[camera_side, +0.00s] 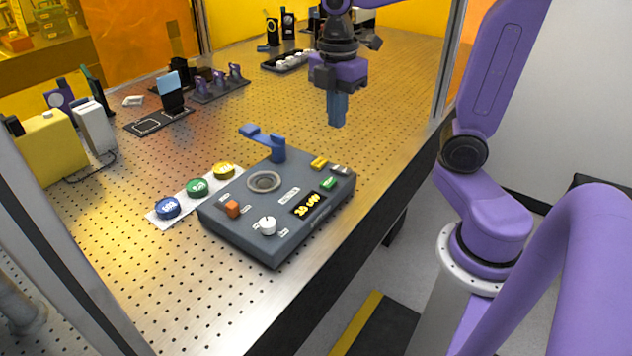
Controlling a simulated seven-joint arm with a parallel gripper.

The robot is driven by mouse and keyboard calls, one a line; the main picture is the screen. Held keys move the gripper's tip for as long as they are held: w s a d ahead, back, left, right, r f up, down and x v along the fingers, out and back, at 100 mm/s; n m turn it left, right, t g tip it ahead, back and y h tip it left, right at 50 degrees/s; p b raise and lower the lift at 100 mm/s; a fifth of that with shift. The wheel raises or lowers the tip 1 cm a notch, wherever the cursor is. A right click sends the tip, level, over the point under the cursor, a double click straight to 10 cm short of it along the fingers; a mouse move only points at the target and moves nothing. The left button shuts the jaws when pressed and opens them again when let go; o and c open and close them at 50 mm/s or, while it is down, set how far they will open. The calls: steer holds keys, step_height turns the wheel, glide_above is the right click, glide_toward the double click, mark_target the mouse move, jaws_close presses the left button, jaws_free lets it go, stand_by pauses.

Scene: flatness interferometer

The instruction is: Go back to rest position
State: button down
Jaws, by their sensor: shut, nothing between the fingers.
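My gripper (337,110) hangs pointing down over the perforated table, behind and to the right of the dark instrument box. Its blue fingers are shut with nothing between them, and they are apart from everything around. The dark grey instrument box (290,235) sits near the table's front edge. It has a blue swing arm (263,139) on a post at its back, a round stage (264,181), an orange switch (232,208), a white knob (267,225), and a lit yellow display (307,204).
Blue (167,208), green (197,188) and yellow (224,171) round pieces lie on a white strip left of the box. A rack with purple holders (220,85), a small stand (171,92) and a yellow box (52,147) stand further left. The perforated table (400,75) is clear right of my gripper.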

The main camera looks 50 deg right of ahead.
steer(key=s+a+f+m, duration=0.2)
steer(key=s+a+f, duration=0.1)
steer(key=s, duration=0.4)
steer(key=s+a+f+m, duration=0.2)
steer(key=s+a+f, duration=0.1)
steer(key=s, duration=0.5)
steer(key=shift+s+f, duration=0.15)
steer(key=shift+f, duration=0.45)
steer(key=c, duration=1.6)
jaws_free()
steer(key=shift+s+a+f, duration=0.1)
steer(key=shift+s, duration=0.15)
steer(key=shift+c, duration=0.2)
steer(key=o, duration=0.4)
steer(key=shift+m, duration=0.3)
steer(key=shift+o, duration=0.2)
step_height(320, 180, up, 11)
steer(key=m, duration=1.2)
glide_above(334, 166)
step_height(334, 166, down, 17)
jaws_close()
